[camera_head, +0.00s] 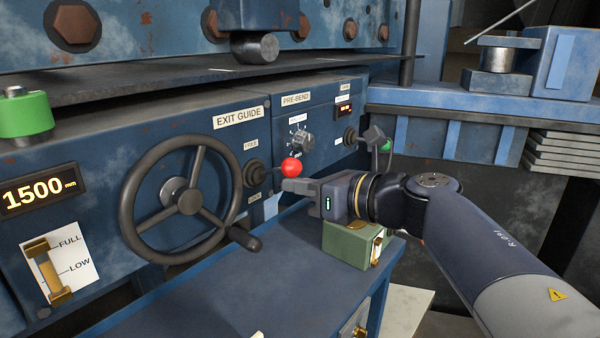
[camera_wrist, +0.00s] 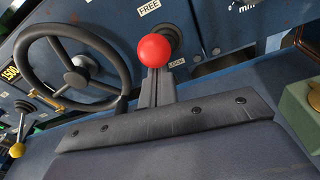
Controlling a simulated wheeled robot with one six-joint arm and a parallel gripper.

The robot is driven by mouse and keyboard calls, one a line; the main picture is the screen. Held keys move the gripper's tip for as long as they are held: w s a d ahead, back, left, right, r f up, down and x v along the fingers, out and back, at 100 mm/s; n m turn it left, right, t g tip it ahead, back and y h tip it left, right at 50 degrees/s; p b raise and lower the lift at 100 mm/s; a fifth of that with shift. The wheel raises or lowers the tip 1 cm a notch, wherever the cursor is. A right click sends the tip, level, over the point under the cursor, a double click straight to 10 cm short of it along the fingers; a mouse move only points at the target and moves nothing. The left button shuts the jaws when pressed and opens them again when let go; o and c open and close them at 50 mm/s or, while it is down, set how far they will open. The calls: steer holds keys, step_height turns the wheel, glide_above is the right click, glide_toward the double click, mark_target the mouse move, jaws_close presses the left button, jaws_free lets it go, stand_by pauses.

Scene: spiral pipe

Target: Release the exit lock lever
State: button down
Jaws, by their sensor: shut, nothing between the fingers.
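The exit lock lever has a red ball knob (camera_head: 291,168) and a dark round boot (camera_head: 254,173) on the blue panel, right of the handwheel. A FREE label (camera_head: 251,144) is above the boot and a LOCK label (camera_head: 254,197) below. The lever sticks out between them; I cannot tell its exact setting. My gripper (camera_head: 290,185) is shut and empty, its fingertips just below the knob. In the wrist view the red knob (camera_wrist: 154,50) overlaps the tips of my closed fingers (camera_wrist: 157,80). Whether they touch is unclear.
The handwheel (camera_head: 183,197) with its crank handle is close on the left. A green box (camera_head: 350,242) stands on the blue bench (camera_head: 240,290) below my gripper. The PRE-BEND panel (camera_head: 318,120), with a knob and another lever, is to the right.

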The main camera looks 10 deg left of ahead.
steer(key=shift+a+r+p, duration=0.1)
steer(key=shift+r+p, duration=0.6)
steer(key=shift+r, duration=0.05)
steer(key=shift+f, duration=0.15)
step_height(320, 180, down, 4)
steer(key=b, duration=0.4)
steer(key=v, duration=0.9)
steer(key=shift+s+r+b, duration=0.35)
steer(key=shift+b, duration=0.05)
steer(key=w+a+r+p, duration=0.1)
steer(key=w+a+p, duration=0.3)
steer(key=a, duration=0.4)
steer(key=shift+r, duration=0.2)
steer(key=shift+w+a, duration=0.15)
